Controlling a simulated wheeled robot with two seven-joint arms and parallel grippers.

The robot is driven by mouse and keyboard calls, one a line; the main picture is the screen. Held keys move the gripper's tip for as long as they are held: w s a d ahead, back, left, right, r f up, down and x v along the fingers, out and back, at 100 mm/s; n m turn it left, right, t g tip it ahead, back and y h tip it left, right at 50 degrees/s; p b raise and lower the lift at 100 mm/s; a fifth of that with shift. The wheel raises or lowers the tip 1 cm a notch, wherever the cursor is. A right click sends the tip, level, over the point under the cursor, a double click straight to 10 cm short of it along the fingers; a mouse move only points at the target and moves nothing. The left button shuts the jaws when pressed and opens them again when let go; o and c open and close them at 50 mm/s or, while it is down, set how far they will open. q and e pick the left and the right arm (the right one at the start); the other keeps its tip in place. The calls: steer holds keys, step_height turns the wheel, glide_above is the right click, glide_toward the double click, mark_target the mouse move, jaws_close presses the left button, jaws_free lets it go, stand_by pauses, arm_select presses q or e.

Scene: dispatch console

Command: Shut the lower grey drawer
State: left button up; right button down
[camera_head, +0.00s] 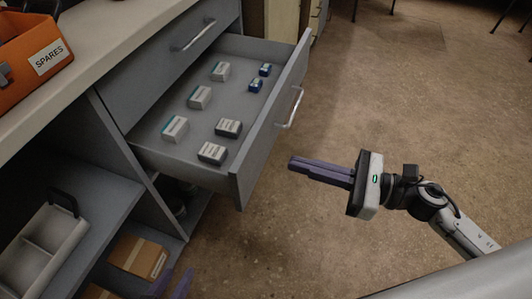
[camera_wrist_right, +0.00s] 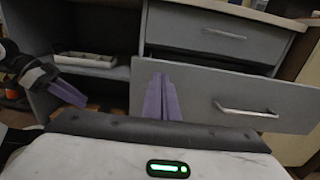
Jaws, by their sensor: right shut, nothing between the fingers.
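The lower grey drawer (camera_head: 268,122) is pulled well out of the cabinet in the head view. Its front and bar handle (camera_head: 291,108) face right; the front also shows in the right wrist view (camera_wrist_right: 195,91). White boxes, dark-and-white boxes and small blue boxes lie inside. My right gripper (camera_head: 292,165) is shut and empty, in front of the drawer front and apart from it. Its purple fingers (camera_wrist_right: 159,82) point toward the drawer in the wrist view. My left gripper (camera_head: 170,283) shows only its purple fingertips at the bottom edge, with a gap between them.
The upper drawer (camera_head: 170,60) above is closed. An orange SPARES bin (camera_head: 35,60) stands on the countertop (camera_head: 110,40). A grey tray (camera_head: 38,250) and a cardboard box (camera_head: 138,256) sit on the open shelves at left. The floor (camera_head: 400,90) right of the drawer is clear.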

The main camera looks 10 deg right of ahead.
mark_target(250, 151)
steer(key=x, duration=0.8)
steer(key=shift+w+a, duration=0.1)
steer(key=shift+w, duration=0.05)
